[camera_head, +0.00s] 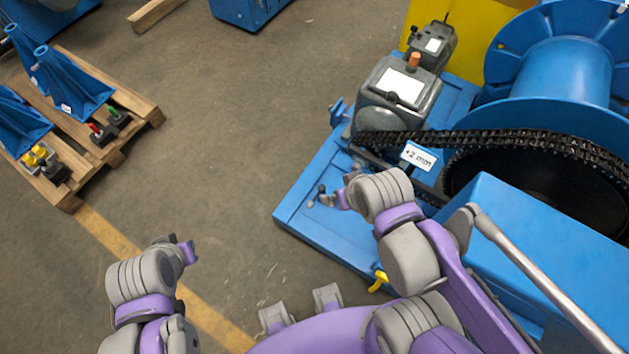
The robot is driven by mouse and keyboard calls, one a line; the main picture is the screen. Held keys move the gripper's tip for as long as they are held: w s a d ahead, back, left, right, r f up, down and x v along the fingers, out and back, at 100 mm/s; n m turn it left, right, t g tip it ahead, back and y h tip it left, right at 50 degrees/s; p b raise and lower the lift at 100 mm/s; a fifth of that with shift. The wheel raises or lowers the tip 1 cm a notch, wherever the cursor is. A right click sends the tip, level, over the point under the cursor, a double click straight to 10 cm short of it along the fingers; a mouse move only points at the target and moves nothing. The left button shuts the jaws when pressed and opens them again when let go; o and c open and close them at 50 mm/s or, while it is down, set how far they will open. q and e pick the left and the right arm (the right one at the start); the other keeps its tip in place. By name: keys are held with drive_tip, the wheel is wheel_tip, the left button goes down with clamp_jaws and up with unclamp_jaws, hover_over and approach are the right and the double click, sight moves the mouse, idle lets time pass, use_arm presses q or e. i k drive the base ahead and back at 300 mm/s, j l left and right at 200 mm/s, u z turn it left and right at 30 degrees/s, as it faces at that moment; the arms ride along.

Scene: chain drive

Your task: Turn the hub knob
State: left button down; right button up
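The blue chain drive stands at the right, with a grey gearbox (399,90), a black chain (490,138) and a large dark sprocket (540,178). I cannot clearly tell which part is the hub knob. A small dark handle (319,192) stands on the blue base (312,218). My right gripper (341,192) is over the base, just right of this handle; contact is unclear. My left gripper (184,250) is over the floor at lower left, away from the machine. Both sets of fingers are too small to read.
A white "+2 mm" label (418,157) shows below the chain. A wooden pallet (150,112) with blue brackets lies at left. The floor between pallet and machine is clear.

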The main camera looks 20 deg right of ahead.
sight(355, 166)
drive_tip(key=k+z, duration=0.15)
drive_tip(key=z, duration=1.1)
